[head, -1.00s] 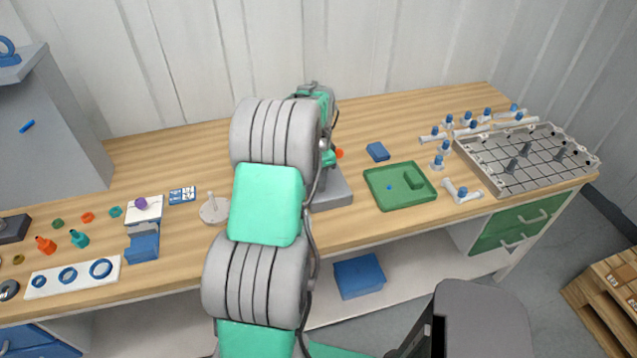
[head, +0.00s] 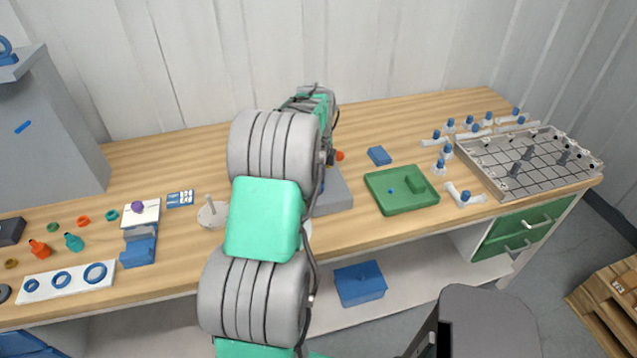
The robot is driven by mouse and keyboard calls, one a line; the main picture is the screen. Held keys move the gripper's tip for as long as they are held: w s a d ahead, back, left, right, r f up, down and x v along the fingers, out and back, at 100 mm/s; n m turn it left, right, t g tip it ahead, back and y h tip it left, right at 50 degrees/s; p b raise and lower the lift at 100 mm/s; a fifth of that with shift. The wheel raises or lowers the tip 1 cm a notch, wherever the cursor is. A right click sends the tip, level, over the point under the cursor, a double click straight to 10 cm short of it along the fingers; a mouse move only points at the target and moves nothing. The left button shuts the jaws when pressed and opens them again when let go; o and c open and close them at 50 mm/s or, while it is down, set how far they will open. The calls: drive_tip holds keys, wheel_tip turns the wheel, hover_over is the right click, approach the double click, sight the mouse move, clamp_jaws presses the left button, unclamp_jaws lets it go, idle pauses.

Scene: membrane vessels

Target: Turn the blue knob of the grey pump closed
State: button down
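Part of a grey block-like body (head: 336,193), which looks like the base of the grey pump, shows to the right of my arm in the middle of the table. The rest of it is hidden behind my arm. I cannot make out the blue knob for certain; only a sliver of blue shows at the arm's edge. My arm rises through the middle of the picture and bends over toward the pump. My gripper is hidden behind the arm links, so I cannot see its fingers or whether it touches the knob.
A small orange-red round part (head: 340,156) shows beside my arm. To the right are a blue block (head: 379,155), a green tray (head: 417,204) and a grey gridded tray (head: 487,178). A white round stand (head: 207,219) is to the left. Bare wood (head: 390,235) lies in front of the tray.

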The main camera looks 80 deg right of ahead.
drive_tip(key=shift+w+r, duration=0.1)
idle(0.3)
drive_tip(key=c, duration=1.3)
unclamp_jaws()
drive_tip(key=shift+o, duration=0.9)
wheel_tip(320, 180, up, 8)
drive_tip(key=shift+f+b, duration=0.15)
drive_tip(key=shift+b, duration=0.55)
